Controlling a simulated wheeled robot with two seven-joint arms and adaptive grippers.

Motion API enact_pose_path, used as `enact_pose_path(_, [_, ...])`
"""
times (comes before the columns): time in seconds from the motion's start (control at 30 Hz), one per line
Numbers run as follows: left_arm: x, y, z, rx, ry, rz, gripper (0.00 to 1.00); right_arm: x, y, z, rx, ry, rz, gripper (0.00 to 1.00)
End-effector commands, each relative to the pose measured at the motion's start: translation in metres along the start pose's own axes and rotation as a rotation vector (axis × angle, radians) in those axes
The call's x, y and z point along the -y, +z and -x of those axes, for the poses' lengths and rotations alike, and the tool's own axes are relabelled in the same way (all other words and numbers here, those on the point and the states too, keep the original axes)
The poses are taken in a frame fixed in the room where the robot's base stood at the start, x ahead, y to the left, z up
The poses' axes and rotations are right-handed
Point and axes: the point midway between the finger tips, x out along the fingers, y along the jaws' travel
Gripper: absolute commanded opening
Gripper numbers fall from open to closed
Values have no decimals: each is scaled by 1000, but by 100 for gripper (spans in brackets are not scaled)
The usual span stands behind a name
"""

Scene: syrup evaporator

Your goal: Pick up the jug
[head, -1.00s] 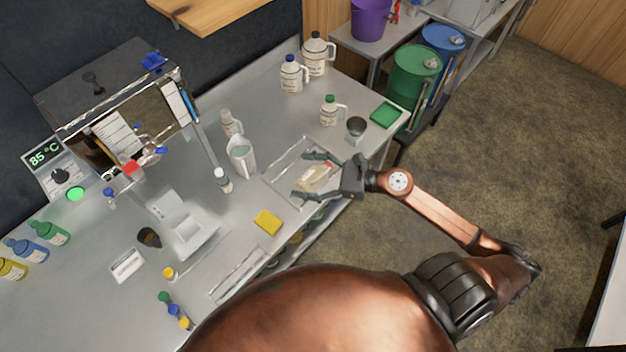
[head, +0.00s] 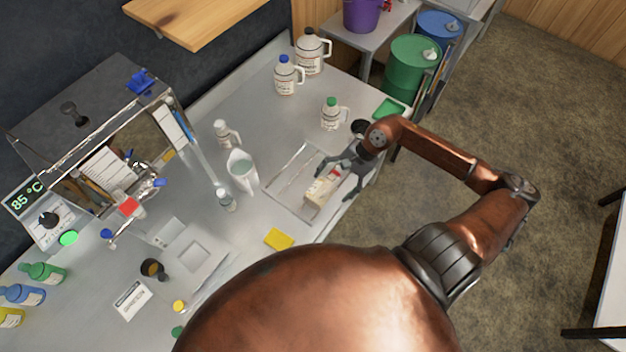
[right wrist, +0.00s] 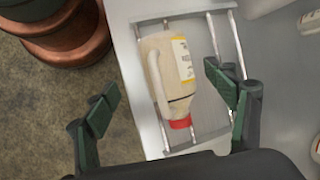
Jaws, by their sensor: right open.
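A cream jug (head: 316,193) with a red cap and a side handle lies on its side on a shallow metal rack (head: 284,185) at the table's front edge. In the right wrist view the jug (right wrist: 174,72) lies between the lines of my open fingers, its red cap toward the palm. My right gripper (head: 336,185) is open and empty above the cap end. The wrist view shows the fingers (right wrist: 162,82) apart, on either side of the jug, with no visible contact. My left gripper is not in view.
Upright jugs with blue (head: 286,76), black (head: 309,52) and green (head: 331,114) caps stand at the back of the table. A yellow sponge (head: 279,238) lies nearby.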

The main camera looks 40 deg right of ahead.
Motion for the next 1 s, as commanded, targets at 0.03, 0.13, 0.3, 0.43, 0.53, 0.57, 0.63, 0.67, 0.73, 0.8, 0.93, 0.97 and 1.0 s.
enact_pose_path(0.03, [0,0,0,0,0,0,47,-1,-1,0,-3,5,3,78])
enact_pose_path(0.13, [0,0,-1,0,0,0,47,-3,-2,-6,-4,8,4,78])
enact_pose_path(0.3, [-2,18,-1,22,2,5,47,-4,-3,-23,-6,5,-1,78])
enact_pose_path(0.43, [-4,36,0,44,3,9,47,-4,1,-36,-5,4,-2,78])
enact_pose_path(0.53, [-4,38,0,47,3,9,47,-2,5,-51,-3,3,-2,78])
enact_pose_path(0.57, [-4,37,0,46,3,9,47,-1,6,-56,-3,3,-2,78])
enact_pose_path(0.63, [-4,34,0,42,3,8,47,-2,5,-66,-4,4,-3,78])
enact_pose_path(0.67, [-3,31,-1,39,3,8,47,-2,5,-69,-5,4,-3,78])
enact_pose_path(0.73, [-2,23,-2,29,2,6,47,-2,4,-74,-6,5,-2,78])
enact_pose_path(0.8, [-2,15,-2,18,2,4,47,-1,5,-76,-6,5,-1,78])
enact_pose_path(0.93, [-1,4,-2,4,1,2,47,-1,4,-77,-7,6,1,78])
enact_pose_path(0.97, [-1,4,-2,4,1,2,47,-1,4,-77,-6,6,1,78])
enact_pose_path(1.0, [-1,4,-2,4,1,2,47,-1,4,-77,-6,6,1,78])
